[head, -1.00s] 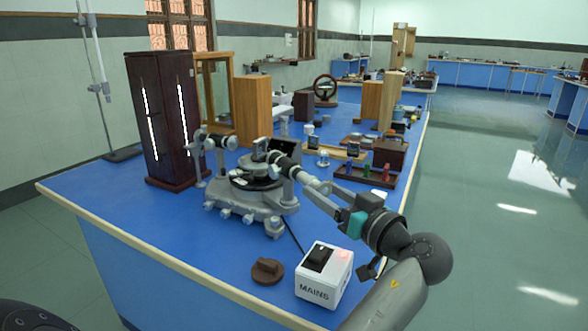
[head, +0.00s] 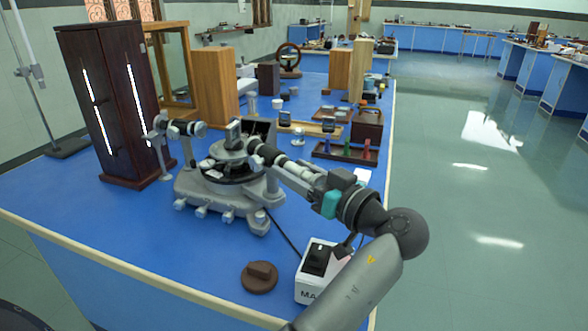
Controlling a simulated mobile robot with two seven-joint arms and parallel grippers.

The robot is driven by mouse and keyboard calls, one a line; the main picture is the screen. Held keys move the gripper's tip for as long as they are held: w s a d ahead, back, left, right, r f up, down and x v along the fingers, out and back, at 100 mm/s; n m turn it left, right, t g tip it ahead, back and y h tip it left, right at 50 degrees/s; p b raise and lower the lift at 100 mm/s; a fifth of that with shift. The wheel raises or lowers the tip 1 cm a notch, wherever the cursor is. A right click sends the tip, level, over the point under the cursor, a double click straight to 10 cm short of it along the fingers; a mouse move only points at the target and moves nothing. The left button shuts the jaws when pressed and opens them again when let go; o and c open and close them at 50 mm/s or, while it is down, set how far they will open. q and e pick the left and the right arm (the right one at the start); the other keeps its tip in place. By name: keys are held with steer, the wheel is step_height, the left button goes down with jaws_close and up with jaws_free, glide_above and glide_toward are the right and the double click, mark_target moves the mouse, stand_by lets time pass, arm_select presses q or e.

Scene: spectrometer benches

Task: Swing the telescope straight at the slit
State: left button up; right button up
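The spectrometer (head: 235,195) stands on the blue bench, with a round dark table at its middle. Its short dark collimator tube (head: 187,129) is on the left, beside the tall dark lamp cabinet (head: 112,100) with bright vertical slits. The slit itself is too small to make out. The telescope (head: 268,153) reaches out from the middle to the lower right, at an angle to the collimator. My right gripper is out of view.
A white mains box (head: 310,287) with a black switch is partly behind my forearm. A brown round block (head: 259,277) lies near the front edge. A dark rack with coloured pieces (head: 345,153) stands behind the gripper. Bare bench lies front left.

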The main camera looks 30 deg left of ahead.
arm_select(q)
jaws_close()
stand_by(1.3)
